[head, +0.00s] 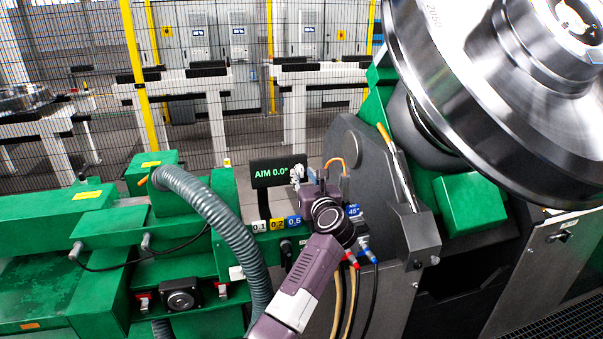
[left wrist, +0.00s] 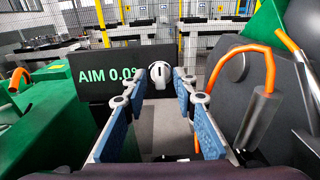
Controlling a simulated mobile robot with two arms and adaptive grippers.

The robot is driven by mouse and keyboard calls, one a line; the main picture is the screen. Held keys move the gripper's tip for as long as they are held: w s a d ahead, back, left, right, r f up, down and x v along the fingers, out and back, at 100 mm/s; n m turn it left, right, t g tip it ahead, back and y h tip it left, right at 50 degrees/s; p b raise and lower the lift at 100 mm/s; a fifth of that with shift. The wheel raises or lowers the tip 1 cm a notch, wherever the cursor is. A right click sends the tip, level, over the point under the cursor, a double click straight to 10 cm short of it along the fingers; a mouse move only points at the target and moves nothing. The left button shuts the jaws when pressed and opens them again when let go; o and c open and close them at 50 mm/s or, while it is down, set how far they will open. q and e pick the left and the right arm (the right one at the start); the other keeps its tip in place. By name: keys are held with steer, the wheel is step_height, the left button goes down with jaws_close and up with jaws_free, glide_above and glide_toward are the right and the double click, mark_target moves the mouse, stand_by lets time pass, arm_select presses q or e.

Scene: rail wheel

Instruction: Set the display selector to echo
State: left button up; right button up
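The display (head: 277,171) is a dark panel that reads "AIM 0.0°" in green; it also shows at the left of the left wrist view (left wrist: 108,74). A white, rounded knob (left wrist: 160,78), which looks like the selector, stands at the panel's right edge. My left gripper (head: 306,178) is at the right side of the display in the head view. In the left wrist view its blue-padded fingers (left wrist: 160,88) are open, one on each side of the knob, with gaps showing. I cannot tell how deep the knob sits between the tips. My right gripper is not in view.
A large steel wheel (head: 500,90) hangs at the upper right. A grey ribbed hose (head: 220,215) curves left of my arm. An orange cable (left wrist: 262,80) and grey fitting stand close right of the gripper. Numbered blocks (head: 277,224) sit below the display.

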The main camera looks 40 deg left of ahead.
arm_select(q)
jaws_close()
steer(key=shift+r+m+p, duration=0.15)
steer(key=shift+m+p, duration=0.25)
steer(key=shift+p, duration=0.25)
steer(key=m+p, duration=0.3)
steer(key=p, duration=0.2)
steer(key=shift+m+t+h, duration=0.3)
steer(key=shift+m+h, duration=0.1)
steer(key=shift+m+p, duration=0.3)
steer(key=shift+p, duration=0.2)
